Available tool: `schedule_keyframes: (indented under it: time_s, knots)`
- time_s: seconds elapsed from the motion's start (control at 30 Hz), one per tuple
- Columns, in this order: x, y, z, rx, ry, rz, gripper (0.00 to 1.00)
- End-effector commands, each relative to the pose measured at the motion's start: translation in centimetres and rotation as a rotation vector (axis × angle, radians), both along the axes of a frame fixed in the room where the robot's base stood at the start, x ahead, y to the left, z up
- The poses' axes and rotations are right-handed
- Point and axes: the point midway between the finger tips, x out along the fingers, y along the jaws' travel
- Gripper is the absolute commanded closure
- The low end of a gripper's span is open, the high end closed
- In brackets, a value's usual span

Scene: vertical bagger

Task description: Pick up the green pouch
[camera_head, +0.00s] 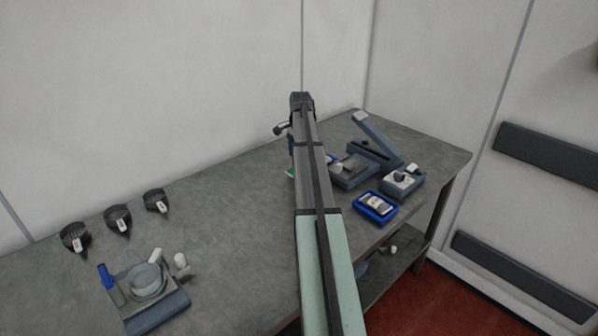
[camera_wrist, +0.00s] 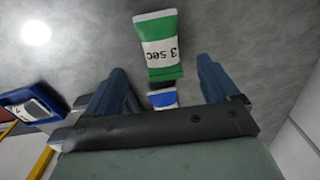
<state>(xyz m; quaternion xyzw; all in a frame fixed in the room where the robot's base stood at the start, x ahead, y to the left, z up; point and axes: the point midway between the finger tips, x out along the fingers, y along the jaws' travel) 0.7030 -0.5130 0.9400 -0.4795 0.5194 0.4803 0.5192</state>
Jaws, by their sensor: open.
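The green pouch (camera_wrist: 160,47) has a white band marked "3 sec" and lies on the grey table in the wrist view. In the head view only a sliver of green (camera_head: 290,172) shows beside my arm, which hides the rest. My gripper (camera_wrist: 161,68) is open and empty. In the wrist view its two blue-grey fingers stand apart, to the left and right of the pouch's lower part. I cannot tell how high the fingers are above the table.
A blue and white item (camera_wrist: 163,98) lies just below the green pouch, between the fingers. A blue tray (camera_head: 362,210) and a sealer-like device (camera_head: 378,138) stand at right. Black scoops (camera_head: 117,219) and a scale-like device (camera_head: 150,309) are at left.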

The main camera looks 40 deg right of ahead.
Motion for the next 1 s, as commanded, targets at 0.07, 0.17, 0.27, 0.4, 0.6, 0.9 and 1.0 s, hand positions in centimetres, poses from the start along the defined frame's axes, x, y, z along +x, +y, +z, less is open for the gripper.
schedule_keyframes:
  time_s: [0.07, 0.17, 0.27, 0.4, 0.6, 0.9, 1.0]
  knots:
    - [0.0, 0.0, -0.5, 0.000, 0.000, 0.000, 0.12]
    - [0.0, 0.0, -0.8, 0.000, -0.001, 0.001, 0.12]
    - [0.1, 0.1, -1.5, 0.000, -0.001, 0.001, 0.12]
    - [0.2, 0.3, -3.2, 0.001, 0.001, 0.001, 0.12]
    - [0.2, 0.4, -5.5, 0.000, -0.001, 0.000, 0.12]
    - [0.2, 0.3, -5.8, -0.001, -0.002, 0.000, 0.16]
    - [0.2, 0.3, -5.8, -0.001, -0.002, 0.000, 0.25]
